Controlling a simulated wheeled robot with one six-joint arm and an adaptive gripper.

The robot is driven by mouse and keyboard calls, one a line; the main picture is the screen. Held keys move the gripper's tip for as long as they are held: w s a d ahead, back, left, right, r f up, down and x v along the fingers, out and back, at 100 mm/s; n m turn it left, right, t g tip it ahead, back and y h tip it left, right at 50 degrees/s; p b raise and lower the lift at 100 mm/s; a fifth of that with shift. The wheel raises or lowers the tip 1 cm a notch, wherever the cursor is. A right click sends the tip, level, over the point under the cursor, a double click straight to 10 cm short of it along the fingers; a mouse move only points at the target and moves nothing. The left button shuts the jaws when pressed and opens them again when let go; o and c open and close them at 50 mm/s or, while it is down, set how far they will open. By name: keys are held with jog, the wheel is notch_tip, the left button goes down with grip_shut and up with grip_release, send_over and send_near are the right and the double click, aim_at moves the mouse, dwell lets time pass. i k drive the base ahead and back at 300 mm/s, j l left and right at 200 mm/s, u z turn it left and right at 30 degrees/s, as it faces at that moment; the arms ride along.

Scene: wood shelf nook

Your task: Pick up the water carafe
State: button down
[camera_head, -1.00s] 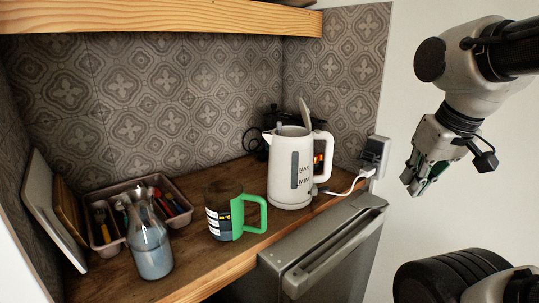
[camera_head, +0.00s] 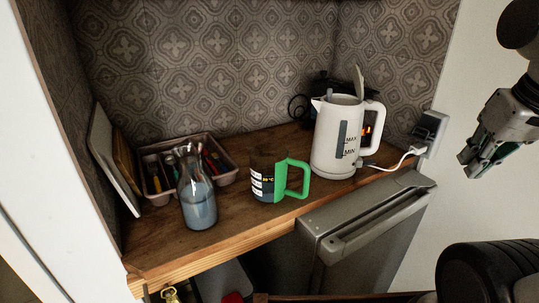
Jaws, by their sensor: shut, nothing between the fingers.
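The water carafe (camera_head: 198,204) is a clear glass bottle with a narrow neck and bluish water in its lower part. It stands upright on the wooden counter (camera_head: 160,245), near the front edge at the left. My gripper (camera_head: 472,168) is at the far right, in front of the white wall, well away from the carafe. Its fingers are shut and empty. Nothing hides the front of the carafe.
Right of the carafe stand a mug (camera_head: 264,180) with a green handle and a white kettle (camera_head: 338,140). Behind it are a cutlery tray (camera_head: 228,177) and leaning boards (camera_head: 108,160). A small fridge (camera_head: 375,225) is below. A cord runs to an outlet (camera_head: 430,132).

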aim_at(195, 190)
jog(key=k+j+u, duration=0.2)
jog(key=k+j, duration=0.15)
jog(key=j, duration=0.25)
jog(key=k+j+u, duration=0.1)
jog(key=j, duration=0.2)
jog(key=k+j+u, duration=0.1)
jog(key=k+j, duration=0.1)
jog(key=j, duration=0.1)
